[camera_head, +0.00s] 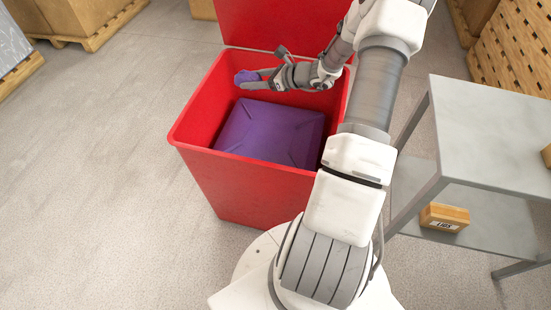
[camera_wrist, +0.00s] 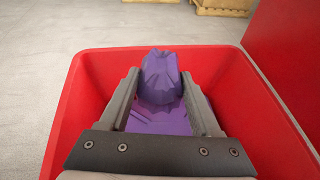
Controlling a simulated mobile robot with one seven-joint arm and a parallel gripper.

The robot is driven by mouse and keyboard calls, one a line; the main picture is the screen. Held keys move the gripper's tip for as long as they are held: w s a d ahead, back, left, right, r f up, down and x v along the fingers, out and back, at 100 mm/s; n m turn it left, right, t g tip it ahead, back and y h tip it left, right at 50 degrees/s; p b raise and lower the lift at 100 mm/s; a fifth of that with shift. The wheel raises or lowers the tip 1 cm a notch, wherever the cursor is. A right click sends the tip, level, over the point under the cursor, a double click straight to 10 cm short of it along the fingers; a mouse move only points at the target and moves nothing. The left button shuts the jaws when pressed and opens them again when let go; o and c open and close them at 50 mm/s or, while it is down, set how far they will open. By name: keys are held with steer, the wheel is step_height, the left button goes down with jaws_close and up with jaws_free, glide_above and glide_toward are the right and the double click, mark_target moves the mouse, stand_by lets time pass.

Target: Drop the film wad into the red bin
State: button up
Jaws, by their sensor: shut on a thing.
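The film wad (camera_head: 246,76) is a small crumpled purple lump. My gripper (camera_head: 252,77) is shut on it and holds it over the open red bin (camera_head: 230,180), near the bin's left side in the head view. The wad (camera_wrist: 161,80) also shows between the two fingers (camera_wrist: 163,103) in the wrist view, with the red bin (camera_wrist: 75,110) around and below. A flat purple surface (camera_head: 265,132) with creases lies inside the bin; it appears below the wad in both views. The bin's lid (camera_head: 285,25) stands open at the back.
A grey metal table (camera_head: 490,130) with a lower shelf stands at the right; a small labelled box (camera_head: 444,217) sits on the shelf. Pallets with boxes (camera_head: 85,20) stand at the back left, and wooden crates (camera_head: 515,50) at the back right. The floor left of the bin is clear.

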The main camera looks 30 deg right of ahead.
steer(key=w+d+f+m+t+h+b, duration=0.1)
steer(key=w+d+m+h+b, duration=0.15)
steer(key=d, duration=0.65)
step_height(320, 180, down, 6)
steer(key=b, duration=0.4)
steer(key=shift+s, duration=0.45)
steer(key=shift+n, duration=0.25)
steer(key=o, duration=1.4)
steer(key=shift+r, duration=0.1)
steer(key=p+v, duration=0.3)
steer(key=v, duration=1.4)
steer(key=shift+s+d, duration=0.2)
steer(key=shift+d, duration=0.05)
steer(key=shift+a, duration=0.1)
